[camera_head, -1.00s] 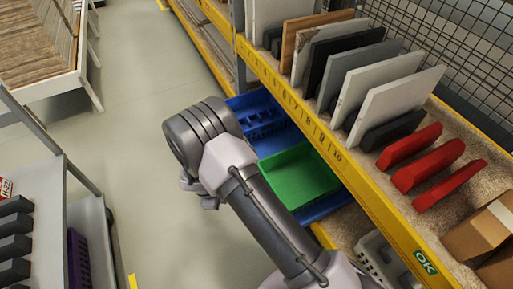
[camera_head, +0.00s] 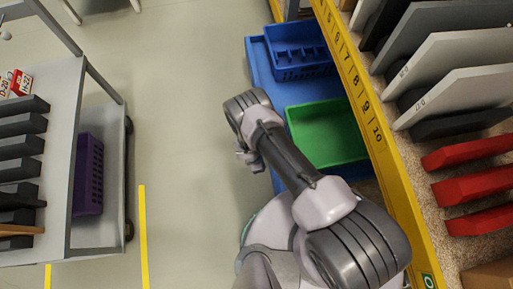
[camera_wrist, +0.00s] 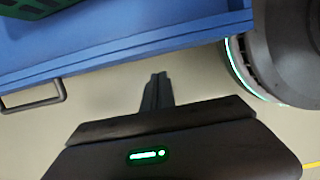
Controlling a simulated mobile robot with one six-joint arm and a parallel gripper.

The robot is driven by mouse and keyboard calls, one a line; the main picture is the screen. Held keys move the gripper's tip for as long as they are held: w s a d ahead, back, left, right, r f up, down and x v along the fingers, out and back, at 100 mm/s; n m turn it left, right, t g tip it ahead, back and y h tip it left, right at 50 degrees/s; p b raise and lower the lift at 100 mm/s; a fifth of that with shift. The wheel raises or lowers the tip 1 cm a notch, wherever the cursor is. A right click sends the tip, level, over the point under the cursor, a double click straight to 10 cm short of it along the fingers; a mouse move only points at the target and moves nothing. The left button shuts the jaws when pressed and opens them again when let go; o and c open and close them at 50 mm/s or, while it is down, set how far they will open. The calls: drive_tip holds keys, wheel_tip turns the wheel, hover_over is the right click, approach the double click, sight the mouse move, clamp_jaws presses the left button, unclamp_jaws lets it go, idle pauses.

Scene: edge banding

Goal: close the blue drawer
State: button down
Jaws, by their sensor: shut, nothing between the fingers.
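The blue drawer (camera_head: 262,78) stands pulled out from under the yellow-edged shelf in the head view. It holds a blue bin (camera_head: 300,58) and a green tray (camera_head: 325,130). In the wrist view the blue drawer front (camera_wrist: 130,45) crosses the top, with a dark bar handle (camera_wrist: 35,103) at the left. My gripper (camera_wrist: 158,77) is shut and empty, its fingertips close to the front's edge and right of the handle. Contact cannot be told. In the head view my gripper (camera_head: 250,160) shows beside the drawer's outer side, partly hidden by my wrist.
The yellow shelf edge (camera_head: 352,80) runs along the right, with grey panels and red pieces (camera_head: 470,187) above it. A grey cart (camera_head: 100,150) with a purple crate (camera_head: 89,175) stands at the left. Open floor (camera_head: 185,130) lies between cart and drawer.

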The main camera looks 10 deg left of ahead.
drive_tip(key=shift+w+d+r, duration=0.1)
drive_tip(key=shift+w+d, duration=0.15)
drive_tip(key=shift+d, duration=0.4)
drive_tip(key=shift+w+d+r, duration=0.1)
drive_tip(key=shift+w+d, duration=0.1)
drive_tip(key=shift+d, duration=0.45)
drive_tip(key=shift+d, duration=0.1)
